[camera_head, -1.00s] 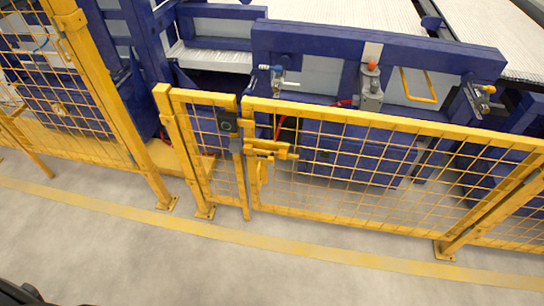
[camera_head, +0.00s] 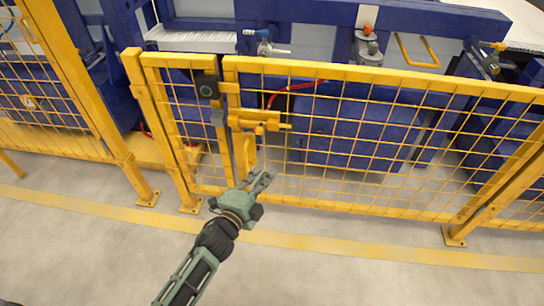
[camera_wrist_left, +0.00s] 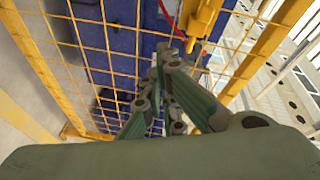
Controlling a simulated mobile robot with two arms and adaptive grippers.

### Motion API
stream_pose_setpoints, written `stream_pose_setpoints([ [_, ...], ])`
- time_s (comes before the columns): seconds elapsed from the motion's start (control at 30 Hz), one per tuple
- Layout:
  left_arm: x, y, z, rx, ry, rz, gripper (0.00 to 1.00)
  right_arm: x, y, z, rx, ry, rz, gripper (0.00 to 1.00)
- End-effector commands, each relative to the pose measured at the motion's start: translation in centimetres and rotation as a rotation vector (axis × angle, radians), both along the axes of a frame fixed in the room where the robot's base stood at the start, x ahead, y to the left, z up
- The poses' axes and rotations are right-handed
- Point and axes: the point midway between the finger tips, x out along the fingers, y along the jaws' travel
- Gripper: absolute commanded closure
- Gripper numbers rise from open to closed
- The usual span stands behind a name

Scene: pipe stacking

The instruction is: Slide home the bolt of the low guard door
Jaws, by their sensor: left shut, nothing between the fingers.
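The low guard door (camera_head: 340,150) is a yellow mesh panel, standing in line with the narrow mesh panel to its left. Its yellow bolt (camera_head: 258,121) lies level near the door's upper left corner, with a rod end sticking out to the right. I cannot tell how far the bolt reaches into the post side. A yellow pull handle (camera_head: 247,152) hangs below it. My left gripper (camera_head: 264,180) is shut and empty, in front of the door's lower left part, below the bolt and handle. In the left wrist view its fingers (camera_wrist_left: 160,62) point toward the mesh, with yellow hardware (camera_wrist_left: 200,22) beyond them.
A black switch box (camera_head: 207,87) sits on the post left of the bolt. Blue machinery (camera_head: 340,15) with clamps stands behind the fence. A taller yellow mesh fence (camera_head: 85,90) is at the left. The grey floor in front is clear, crossed by a yellow line (camera_head: 330,247).

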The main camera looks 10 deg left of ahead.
Motion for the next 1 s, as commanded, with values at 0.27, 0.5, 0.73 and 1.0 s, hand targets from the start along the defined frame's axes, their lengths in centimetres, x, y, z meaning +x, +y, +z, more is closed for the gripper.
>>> stream_pose_setpoints([
  [0.27, 1.4, -1.8, 5.4, 0.097, -0.184, -0.051, 1.0, 0.9, 0.1, 1.7, 0.001, -0.016, -0.003, 0.6],
  [0.5, 5.1, -3.3, 5.6, 0.095, -0.183, -0.051, 1.0, 1.3, 0.1, 3.0, 0.002, -0.025, -0.004, 0.6],
  [0.73, 9.8, -5.1, 5.7, 0.091, -0.181, -0.05, 1.0, 1.6, 0.1, 5.8, 0.003, -0.042, -0.007, 0.6],
  [1.0, 10.3, -2.0, 5.2, 0.096, -0.177, -0.051, 1.0, 1.6, 0.1, 6.4, 0.002, -0.041, -0.007, 0.6],
])
